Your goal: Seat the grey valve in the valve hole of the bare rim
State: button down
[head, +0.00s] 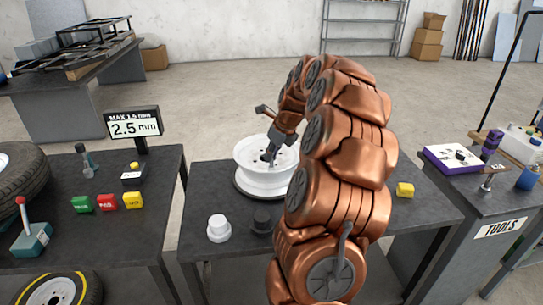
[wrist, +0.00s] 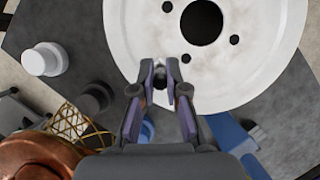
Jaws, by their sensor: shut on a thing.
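The bare white rim (head: 250,178) lies flat on a dark round base on the middle table. It also shows at the top of the wrist view (wrist: 140,45), with a large centre hole and several small round holes. My gripper (head: 268,155) is low over the rim in the head view. In the wrist view my gripper (wrist: 172,88) has its fingertips close together over the rim's near edge. It is shut on the small grey valve, mostly hidden between the fingertips. Its tip and the valve hole cannot be made out.
A white stepped cylinder (head: 218,229) and a dark one (head: 262,219) stand in front of the rim. A tools bench (head: 495,228) stands right.

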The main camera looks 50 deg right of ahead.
jog(key=shift+f, duration=0.8)
jog(key=shift+f, duration=0.15)
jog(key=c, duration=1.2)
grip_release()
